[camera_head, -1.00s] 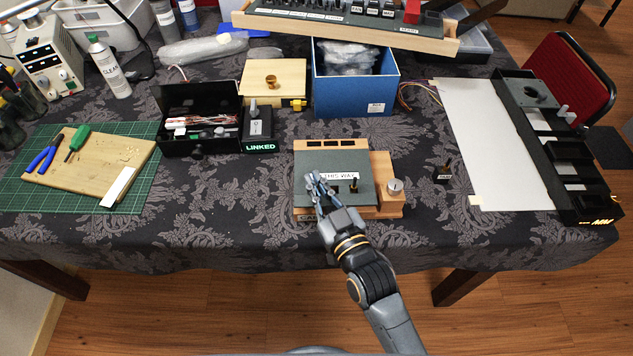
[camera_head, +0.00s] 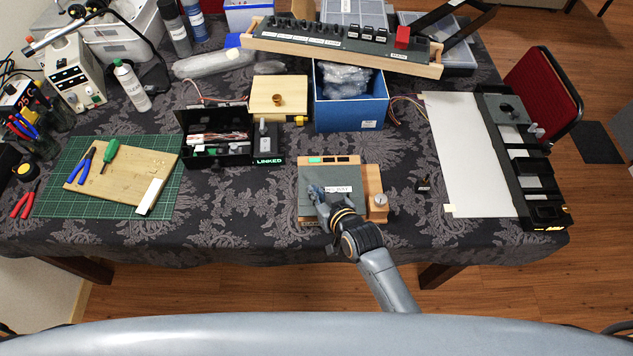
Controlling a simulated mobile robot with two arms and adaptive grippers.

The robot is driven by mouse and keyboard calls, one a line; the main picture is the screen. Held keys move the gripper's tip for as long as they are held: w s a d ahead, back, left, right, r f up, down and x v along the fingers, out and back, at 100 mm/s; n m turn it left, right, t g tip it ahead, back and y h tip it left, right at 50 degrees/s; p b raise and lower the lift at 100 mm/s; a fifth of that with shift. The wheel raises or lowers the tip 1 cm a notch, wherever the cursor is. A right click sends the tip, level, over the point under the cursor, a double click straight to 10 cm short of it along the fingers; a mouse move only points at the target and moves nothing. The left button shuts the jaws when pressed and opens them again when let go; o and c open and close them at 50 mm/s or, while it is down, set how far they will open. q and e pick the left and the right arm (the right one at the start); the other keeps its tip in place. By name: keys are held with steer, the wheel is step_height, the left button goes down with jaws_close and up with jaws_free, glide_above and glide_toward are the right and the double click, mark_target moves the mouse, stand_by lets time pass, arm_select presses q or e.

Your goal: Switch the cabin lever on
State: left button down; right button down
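The cabin panel (camera_head: 316,177) is a grey plate on a wooden box, in the middle of the table's front part. A white label (camera_head: 340,189) with arrow-like wording lies across it. A small window (camera_head: 315,160) at its top left glows green; the two windows beside it are dark. My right gripper (camera_head: 317,191) is over the panel's left front part, at or just above its surface. It and its wrist hide the levers, so lever position and contact cannot be seen. Its fingers are too small and overlapped to judge. My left gripper is out of view.
A wooden side block with a round knob (camera_head: 381,199) adjoins the panel's right. A small black switch (camera_head: 422,185) stands farther right. Behind are a black box (camera_head: 217,150) and a blue box (camera_head: 348,115). A cutting board (camera_head: 120,176) lies left.

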steer(key=shift+w+g+p, duration=0.25)
steer(key=shift+g+p, duration=0.35)
steer(key=shift+p, duration=0.55)
steer(key=shift+f, duration=0.1)
steer(key=c, duration=1.5)
jaws_free()
steer(key=v, duration=1.2)
steer(key=shift+w+a, duration=0.1)
